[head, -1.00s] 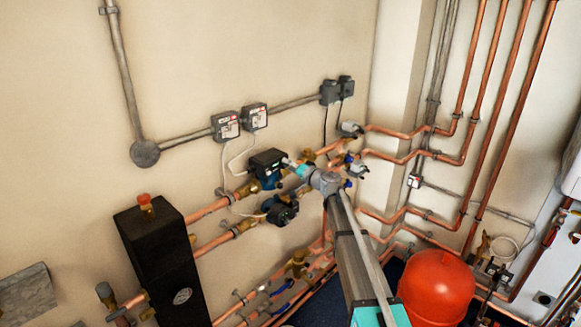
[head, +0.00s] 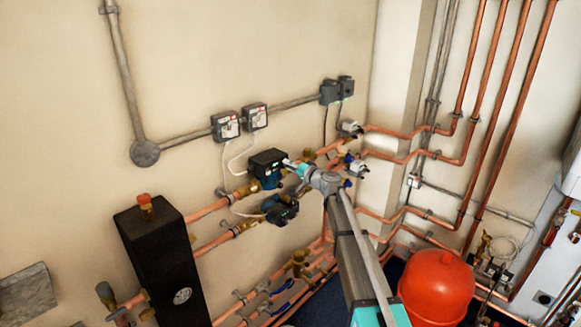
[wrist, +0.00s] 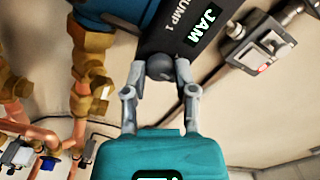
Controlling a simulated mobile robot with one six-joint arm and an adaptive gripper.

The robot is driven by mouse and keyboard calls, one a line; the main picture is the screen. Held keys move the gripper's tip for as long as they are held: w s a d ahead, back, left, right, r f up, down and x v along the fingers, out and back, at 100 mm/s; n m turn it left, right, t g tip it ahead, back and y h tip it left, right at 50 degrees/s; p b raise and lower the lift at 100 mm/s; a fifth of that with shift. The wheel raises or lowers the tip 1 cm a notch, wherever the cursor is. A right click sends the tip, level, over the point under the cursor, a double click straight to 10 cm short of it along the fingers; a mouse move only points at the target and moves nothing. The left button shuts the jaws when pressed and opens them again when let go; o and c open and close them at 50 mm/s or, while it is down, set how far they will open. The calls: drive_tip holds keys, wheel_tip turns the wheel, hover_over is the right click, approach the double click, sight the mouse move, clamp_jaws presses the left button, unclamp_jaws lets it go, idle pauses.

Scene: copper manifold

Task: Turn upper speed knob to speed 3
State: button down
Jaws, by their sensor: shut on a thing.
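The upper pump (head: 268,163) is a black box with a blue body on the upper copper pipe. In the wrist view its black face (wrist: 185,40) carries a lit green "JAM" display and the label "PUMP 1". The upper speed knob (wrist: 160,67) is a dark round knob on that face. My gripper (wrist: 161,72) is shut on the knob, one finger on each side of it. In the head view my gripper (head: 290,164) reaches the pump's front from the right. The knob's pointer and speed marks cannot be read.
A lower pump (head: 281,209) sits just below. Switch boxes (head: 226,126) hang on the wall above. Brass fittings (wrist: 90,75) and copper pipes run close beside the gripper. A black tank (head: 155,255) stands left and a red vessel (head: 436,285) right.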

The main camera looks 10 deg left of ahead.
drive_tip(key=shift+m, duration=4.3)
drive_tip(key=shift+c, duration=2)
unclamp_jaws()
drive_tip(key=shift+d, duration=0.1)
drive_tip(key=v, duration=1.1)
drive_tip(key=shift+s+d, duration=0.3)
